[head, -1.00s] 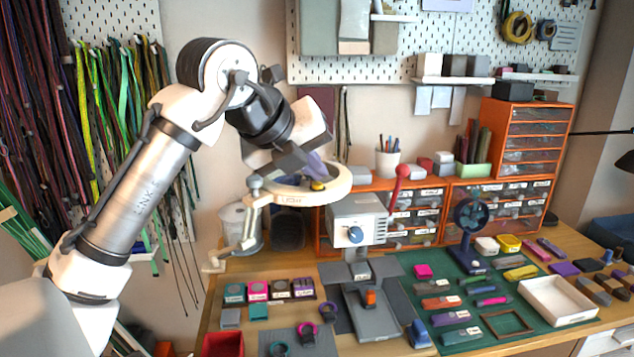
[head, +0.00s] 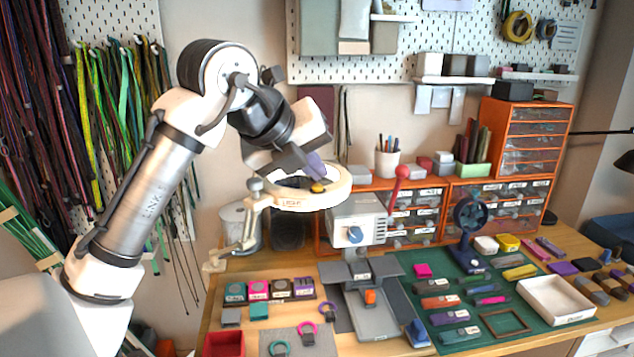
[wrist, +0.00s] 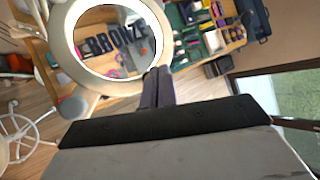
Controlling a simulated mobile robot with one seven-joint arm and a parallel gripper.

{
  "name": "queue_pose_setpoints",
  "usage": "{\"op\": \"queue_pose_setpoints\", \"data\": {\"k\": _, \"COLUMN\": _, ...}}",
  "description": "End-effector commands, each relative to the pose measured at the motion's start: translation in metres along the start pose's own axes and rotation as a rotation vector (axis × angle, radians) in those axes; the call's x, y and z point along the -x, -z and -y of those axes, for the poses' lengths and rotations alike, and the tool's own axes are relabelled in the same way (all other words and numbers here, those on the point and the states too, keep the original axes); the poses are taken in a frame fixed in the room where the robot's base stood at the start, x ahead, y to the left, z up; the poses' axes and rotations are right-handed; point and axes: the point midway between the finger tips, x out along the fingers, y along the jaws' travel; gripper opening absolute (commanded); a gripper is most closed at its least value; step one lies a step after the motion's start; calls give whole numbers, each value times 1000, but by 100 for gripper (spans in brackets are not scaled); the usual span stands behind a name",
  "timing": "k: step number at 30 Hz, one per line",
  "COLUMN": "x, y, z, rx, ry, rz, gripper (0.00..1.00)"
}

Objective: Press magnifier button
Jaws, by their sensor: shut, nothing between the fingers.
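The magnifier (head: 336,199) is a cream ring on a jointed arm clamped at the bench's left side. A yellow button (head: 318,188) shows on its rim. My gripper (head: 319,178) is shut and empty, its purple-grey fingers pointing down at the button from just above. I cannot tell whether the tips touch it. In the wrist view the magnifier ring (wrist: 62,40) fills the upper left, with enlarged dark letters in its lens. The shut fingers (wrist: 155,76) reach the ring's lower right rim there, and the button cannot be made out.
A grey machine with a red-knobbed lever (head: 397,190) stands close to the right of the magnifier. A pen cup (head: 388,161) and orange drawers (head: 528,140) stand behind. Small parts cover the bench and green mat (head: 455,295). Cords hang at the left.

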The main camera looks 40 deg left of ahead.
Motion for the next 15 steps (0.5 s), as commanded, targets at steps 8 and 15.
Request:
{"op": "queue_pose_setpoints", "data": {"k": 8, "x": 18, "y": -13, "z": 13, "rx": 1, "ry": 2, "rz": 0, "gripper": 0}}
{"op": "queue_pose_setpoints", "data": {"k": 15, "x": 34, "y": -25, "z": 25, "rx": 0, "ry": 1, "rz": -1, "gripper": 0}}
